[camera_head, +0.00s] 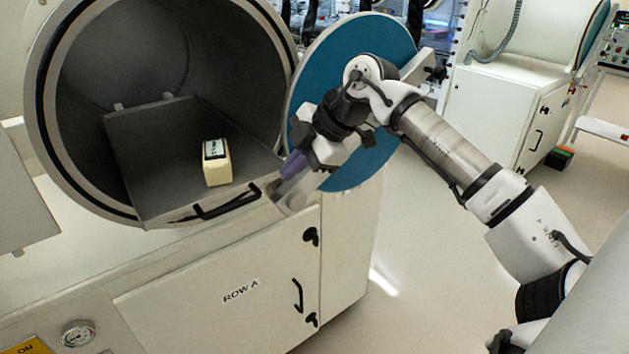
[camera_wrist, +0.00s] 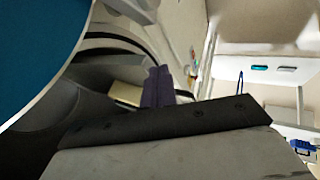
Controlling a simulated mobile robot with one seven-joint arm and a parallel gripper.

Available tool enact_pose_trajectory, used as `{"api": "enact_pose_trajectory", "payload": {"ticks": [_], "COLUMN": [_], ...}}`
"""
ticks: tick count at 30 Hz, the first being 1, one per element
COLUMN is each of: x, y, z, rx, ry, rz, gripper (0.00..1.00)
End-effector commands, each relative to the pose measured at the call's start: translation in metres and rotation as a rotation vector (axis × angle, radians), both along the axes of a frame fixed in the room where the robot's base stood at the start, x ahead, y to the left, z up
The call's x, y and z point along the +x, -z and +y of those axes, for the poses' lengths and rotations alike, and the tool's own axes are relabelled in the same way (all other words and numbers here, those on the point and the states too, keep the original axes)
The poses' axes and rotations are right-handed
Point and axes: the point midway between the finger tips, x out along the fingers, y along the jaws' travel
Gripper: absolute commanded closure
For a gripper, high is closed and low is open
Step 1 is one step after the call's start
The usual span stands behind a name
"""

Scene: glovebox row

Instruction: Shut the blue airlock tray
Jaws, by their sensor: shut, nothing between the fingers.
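The airlock is a large round chamber with a dark inside, and its round blue door (camera_head: 335,60) stands swung open to the right. A grey tray (camera_head: 160,180) is slid out through the opening, with a black handle (camera_head: 225,203) on its front edge. The tray itself looks grey, not blue. My gripper (camera_head: 291,163) is shut and empty, its purple fingertips beside the tray's right front corner and in front of the blue door. I cannot tell whether they touch the tray. In the wrist view the purple fingers (camera_wrist: 157,87) show close together, with the blue door (camera_wrist: 35,45) at the left.
A cream box (camera_head: 217,170) with a dark-marked label stands on the tray and partly shows in the wrist view (camera_wrist: 125,93). Below is a white cabinet (camera_head: 200,290) marked ROW A. Another white cabinet (camera_head: 500,110) stands at the right back. The floor between them is clear.

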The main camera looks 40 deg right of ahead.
Motion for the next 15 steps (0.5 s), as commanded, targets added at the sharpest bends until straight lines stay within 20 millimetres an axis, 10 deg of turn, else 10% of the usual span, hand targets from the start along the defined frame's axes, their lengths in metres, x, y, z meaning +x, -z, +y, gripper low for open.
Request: {"api": "enact_pose_trajectory", "payload": {"ticks": [15], "x": [0.057], "y": [0.000], "z": [0.002], "rx": [0.000], "ry": [0.001], "rz": [0.000], "gripper": [1.00]}}
